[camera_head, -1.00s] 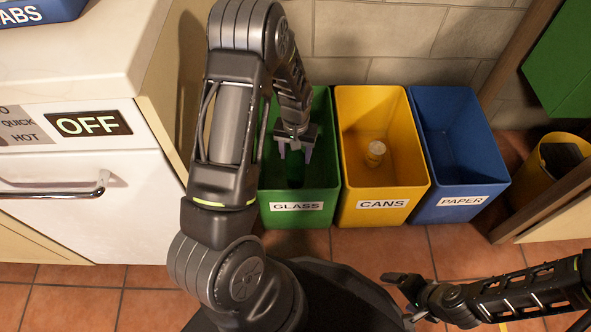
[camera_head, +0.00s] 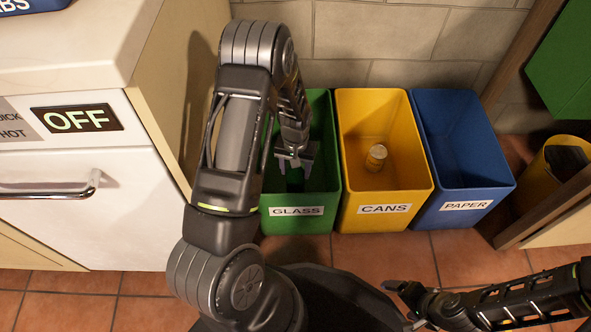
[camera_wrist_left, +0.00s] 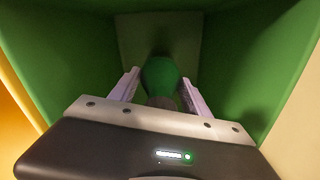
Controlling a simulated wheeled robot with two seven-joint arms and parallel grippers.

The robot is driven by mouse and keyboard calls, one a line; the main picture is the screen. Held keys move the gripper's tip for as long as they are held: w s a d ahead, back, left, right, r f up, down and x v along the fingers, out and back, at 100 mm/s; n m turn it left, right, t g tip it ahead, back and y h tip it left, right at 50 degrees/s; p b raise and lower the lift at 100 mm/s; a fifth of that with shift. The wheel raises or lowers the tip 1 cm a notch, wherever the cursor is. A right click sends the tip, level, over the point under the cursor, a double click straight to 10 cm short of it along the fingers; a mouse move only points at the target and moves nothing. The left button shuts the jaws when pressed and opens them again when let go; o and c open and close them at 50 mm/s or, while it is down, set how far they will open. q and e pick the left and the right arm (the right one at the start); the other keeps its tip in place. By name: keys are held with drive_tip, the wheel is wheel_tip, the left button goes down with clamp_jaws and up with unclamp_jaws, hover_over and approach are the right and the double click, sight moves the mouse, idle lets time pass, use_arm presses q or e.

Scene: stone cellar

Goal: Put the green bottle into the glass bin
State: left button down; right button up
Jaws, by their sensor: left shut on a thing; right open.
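The green glass bin (camera_head: 297,222), labelled GLASS, stands at the left of the row of bins. My left gripper (camera_head: 294,163) reaches down into its opening from above. It is shut on the green bottle (camera_wrist_left: 160,77), which shows between the two fingers in the left wrist view, with the green bin walls around it. In the head view the bottle (camera_head: 294,182) is a dark green shape below the fingers, mostly lost against the bin's shadow. I cannot tell whether it touches the bin floor. My right gripper (camera_head: 398,293) is open and empty at the lower right, over the floor.
The yellow CANS bin (camera_head: 375,220) stands close beside the glass bin, with a can (camera_head: 376,157) inside. The blue PAPER bin (camera_head: 455,213) is right of it. A white appliance (camera_head: 80,200) stands at left. A wooden post (camera_head: 545,205) is at right.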

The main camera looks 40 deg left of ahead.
use_arm(q)
drive_tip(key=shift+f, duration=0.1)
drive_tip(key=shift+f+b, duration=0.4)
drive_tip(key=shift+f, duration=0.1)
drive_tip(key=c, duration=0.5)
unclamp_jaws()
